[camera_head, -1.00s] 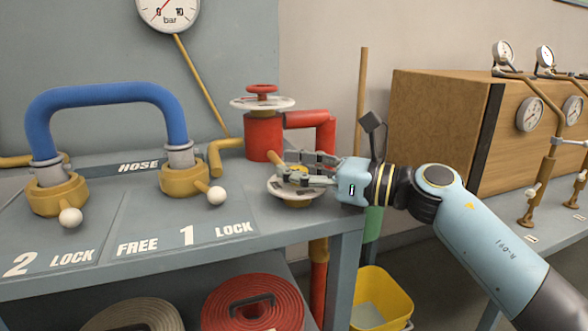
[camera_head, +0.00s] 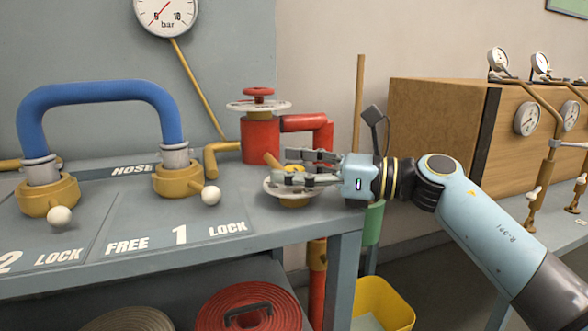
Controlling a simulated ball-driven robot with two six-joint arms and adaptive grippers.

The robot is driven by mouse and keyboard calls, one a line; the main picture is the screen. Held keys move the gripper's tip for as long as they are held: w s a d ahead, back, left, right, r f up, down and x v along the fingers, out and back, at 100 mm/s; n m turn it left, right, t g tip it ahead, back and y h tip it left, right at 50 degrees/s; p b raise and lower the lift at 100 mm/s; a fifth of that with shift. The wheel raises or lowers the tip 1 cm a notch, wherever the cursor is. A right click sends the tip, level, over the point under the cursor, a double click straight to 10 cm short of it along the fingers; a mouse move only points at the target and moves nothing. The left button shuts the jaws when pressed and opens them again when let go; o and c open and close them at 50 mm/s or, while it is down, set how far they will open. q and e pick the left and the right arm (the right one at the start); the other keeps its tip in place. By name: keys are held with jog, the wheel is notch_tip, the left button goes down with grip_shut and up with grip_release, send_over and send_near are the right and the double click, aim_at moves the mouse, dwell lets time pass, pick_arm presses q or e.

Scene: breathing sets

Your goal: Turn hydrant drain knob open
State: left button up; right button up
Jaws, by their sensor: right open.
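The red hydrant (camera_head: 262,138) stands at the back of the grey bench, with a white handwheel (camera_head: 259,106) and a small red knob (camera_head: 259,93) on top. A yellow outlet bends from its left side and a red pipe runs off its right. In front of it sits a low white round wheel with a yellow hub (camera_head: 291,198). My right gripper (camera_head: 292,170) is open above this wheel, its fingers pointing left. The fingers hide part of the wheel and hub, and I cannot tell whether they touch it. Which part is the drain knob is not clear. My left gripper is not in view.
A blue hose (camera_head: 98,93) arches between two brass couplings with white ball levers on the bench (camera_head: 120,245). A coiled red hose (camera_head: 248,308) lies below. A yellow bucket (camera_head: 388,305) stands under the right edge. A wooden gauge cabinet (camera_head: 440,130) is at right.

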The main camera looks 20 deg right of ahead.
jog(key=shift+s+d, duration=0.1)
jog(key=shift+d, duration=0.05)
jog(key=v, duration=1.1)
jog(key=shift+s+d, duration=0.25)
